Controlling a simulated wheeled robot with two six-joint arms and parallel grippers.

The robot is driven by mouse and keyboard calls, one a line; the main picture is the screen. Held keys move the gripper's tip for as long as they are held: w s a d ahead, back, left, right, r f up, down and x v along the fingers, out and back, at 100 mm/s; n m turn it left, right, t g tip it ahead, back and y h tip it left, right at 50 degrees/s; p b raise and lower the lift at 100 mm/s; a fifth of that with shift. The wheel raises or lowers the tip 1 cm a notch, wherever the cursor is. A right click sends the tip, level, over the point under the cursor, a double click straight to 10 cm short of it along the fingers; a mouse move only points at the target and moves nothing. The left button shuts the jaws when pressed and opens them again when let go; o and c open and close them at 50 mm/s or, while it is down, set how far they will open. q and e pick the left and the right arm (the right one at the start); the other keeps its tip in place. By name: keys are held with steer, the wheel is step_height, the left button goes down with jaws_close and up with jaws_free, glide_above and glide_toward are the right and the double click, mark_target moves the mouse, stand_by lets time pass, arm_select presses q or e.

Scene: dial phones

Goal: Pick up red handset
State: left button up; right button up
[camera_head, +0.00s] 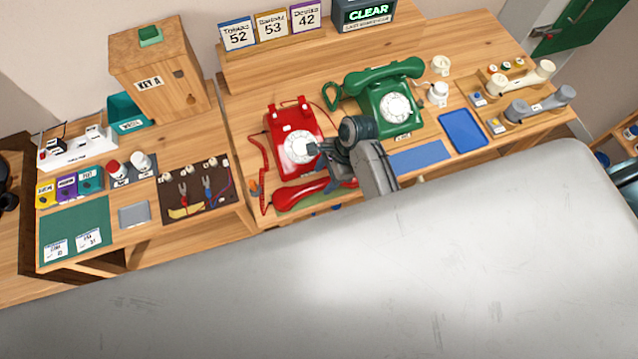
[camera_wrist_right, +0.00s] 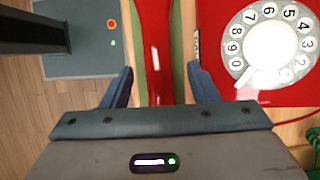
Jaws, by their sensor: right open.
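The red handset (camera_head: 298,194) lies off its cradle on the table, in front of the red dial phone (camera_head: 284,133). In the wrist view the handset (camera_wrist_right: 157,45) runs lengthwise between my two fingers, over a green strip. My right gripper (camera_head: 322,162) is open above the handset's right end, and part of that end is hidden by my arm. In the wrist view my right gripper (camera_wrist_right: 160,85) has one finger on each side of the handset, with gaps. The red phone's dial (camera_wrist_right: 268,42) is at the right. My left gripper is not in view.
A green dial phone (camera_head: 390,100) with its handset on stands behind right. Blue trays (camera_head: 462,131) and cream and grey handsets (camera_head: 540,104) lie further right. A red coiled cord (camera_head: 264,170) runs left of the handset. A tool board (camera_head: 197,190) lies at left.

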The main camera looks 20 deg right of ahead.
mark_target(319, 183)
steer(key=shift+a+p+x, duration=0.25)
steer(key=shift+p+x, duration=0.25)
steer(key=shift+x, duration=1.4)
steer(key=shift+s+r, duration=0.1)
jaws_close()
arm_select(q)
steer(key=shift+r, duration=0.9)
arm_select(e)
steer(key=shift+r, duration=0.1)
